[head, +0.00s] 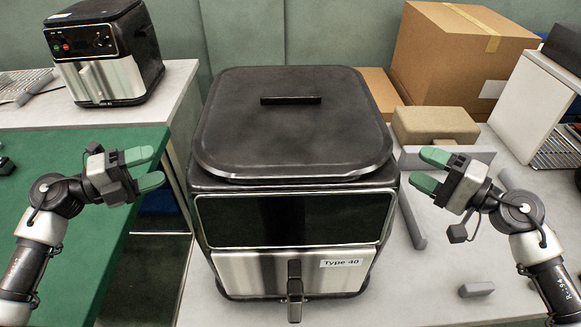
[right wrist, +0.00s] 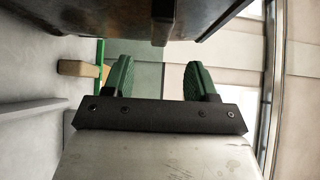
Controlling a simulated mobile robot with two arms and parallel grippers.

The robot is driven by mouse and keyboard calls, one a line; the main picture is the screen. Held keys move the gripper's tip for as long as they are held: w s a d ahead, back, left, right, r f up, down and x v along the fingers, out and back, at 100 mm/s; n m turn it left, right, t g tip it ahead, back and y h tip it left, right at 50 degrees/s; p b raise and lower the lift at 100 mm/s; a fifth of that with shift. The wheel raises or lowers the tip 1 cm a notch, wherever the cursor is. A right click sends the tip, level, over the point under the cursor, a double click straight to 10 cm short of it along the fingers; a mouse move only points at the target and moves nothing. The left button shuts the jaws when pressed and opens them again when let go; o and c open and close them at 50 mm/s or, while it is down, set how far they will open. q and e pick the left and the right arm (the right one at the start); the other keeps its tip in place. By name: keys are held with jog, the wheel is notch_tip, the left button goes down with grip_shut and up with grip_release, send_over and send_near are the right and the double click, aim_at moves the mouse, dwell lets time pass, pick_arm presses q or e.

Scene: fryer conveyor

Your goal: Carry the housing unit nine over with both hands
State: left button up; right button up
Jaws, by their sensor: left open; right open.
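A large black and steel fryer-style housing (head: 225,272) stands upright on the light table in the middle of the head view. It has a lid with a handle bar, a dark front window, a front handle and a "Type 40" label. My left gripper (head: 152,168) is open and empty, left of the housing and apart from it. My right gripper (head: 428,170) is open and empty, just right of the housing. In the right wrist view its green fingers (right wrist: 160,80) are spread, with the dark housing (right wrist: 110,15) close beyond them. The housing's rear is hidden.
A similar smaller unit (head: 108,55) stands on the back left table. A green table (head: 70,240) is at left, with a gap beside it. Cardboard boxes (head: 450,60), a tan block (head: 435,125) and grey bars (head: 412,220) lie at right. A white shelf (head: 530,105) stands far right.

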pick_arm(q)
jog(key=x, duration=0.7)
jog(key=shift+w+d, duration=0.2)
jog(key=shift+d, duration=0.15)
pick_arm(e)
jog(key=x, duration=0.8)
jog(key=shift+d, duration=0.1)
pick_arm(q)
grip_shut()
pick_arm(e)
grip_shut()
pick_arm(q)
jog(key=shift+f, duration=0.1)
pick_arm(e)
jog(key=shift+f, duration=0.1)
pick_arm(q)
jog(key=shift+a+r, duration=0.1)
jog(key=shift+r, duration=0.2)
pick_arm(e)
jog(key=shift+d+r, duration=0.1)
jog(key=shift+r, duration=0.25)
